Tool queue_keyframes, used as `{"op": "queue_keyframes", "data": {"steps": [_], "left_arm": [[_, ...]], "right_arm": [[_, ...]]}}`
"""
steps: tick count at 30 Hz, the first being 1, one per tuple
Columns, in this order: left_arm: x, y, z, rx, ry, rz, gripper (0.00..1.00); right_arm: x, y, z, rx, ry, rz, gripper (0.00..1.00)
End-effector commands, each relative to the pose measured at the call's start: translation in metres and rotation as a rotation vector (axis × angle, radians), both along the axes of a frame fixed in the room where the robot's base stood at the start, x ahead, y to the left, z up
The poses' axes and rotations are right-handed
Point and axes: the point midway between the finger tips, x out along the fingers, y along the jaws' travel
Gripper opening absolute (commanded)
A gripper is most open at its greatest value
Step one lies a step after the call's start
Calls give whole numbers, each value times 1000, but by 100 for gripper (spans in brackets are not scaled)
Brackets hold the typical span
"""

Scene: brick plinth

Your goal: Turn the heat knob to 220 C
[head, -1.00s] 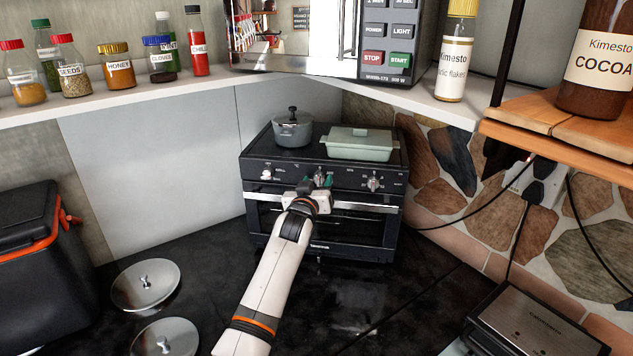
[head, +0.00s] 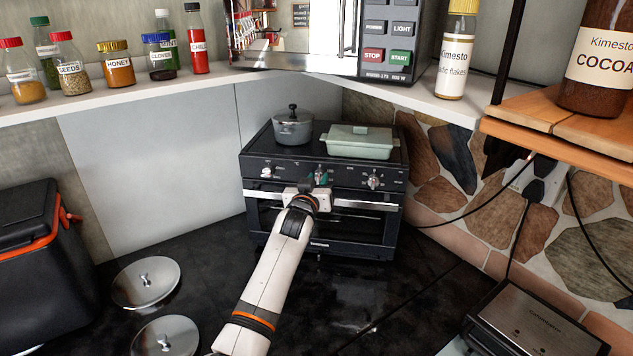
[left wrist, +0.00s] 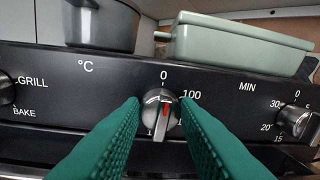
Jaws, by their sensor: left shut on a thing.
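My left gripper (head: 319,180) is at this knob in the head view. In the left wrist view its green fingers (left wrist: 160,122) stand on either side of the knob and are shut on it. The fingers cover the lower part of the dial's scale. My right gripper is not in view.
The oven (head: 322,239) carries a grey pot (head: 292,128) and a pale green lidded dish (head: 359,143). A GRILL/BAKE knob (left wrist: 6,88) is to the left and a MIN timer knob (left wrist: 297,122) to the right. Two metal lids (head: 145,284) lie on the dark counter.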

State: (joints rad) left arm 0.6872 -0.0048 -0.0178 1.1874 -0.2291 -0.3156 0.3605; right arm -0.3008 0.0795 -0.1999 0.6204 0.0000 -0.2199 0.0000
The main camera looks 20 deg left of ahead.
Motion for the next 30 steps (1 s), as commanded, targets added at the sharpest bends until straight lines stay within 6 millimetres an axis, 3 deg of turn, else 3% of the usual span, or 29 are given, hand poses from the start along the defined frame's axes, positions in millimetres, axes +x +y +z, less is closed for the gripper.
{"op": "queue_keyframes", "data": {"steps": [30], "left_arm": [[0,-2,1,891,112,1,6]], "right_arm": [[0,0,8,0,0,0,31]]}}
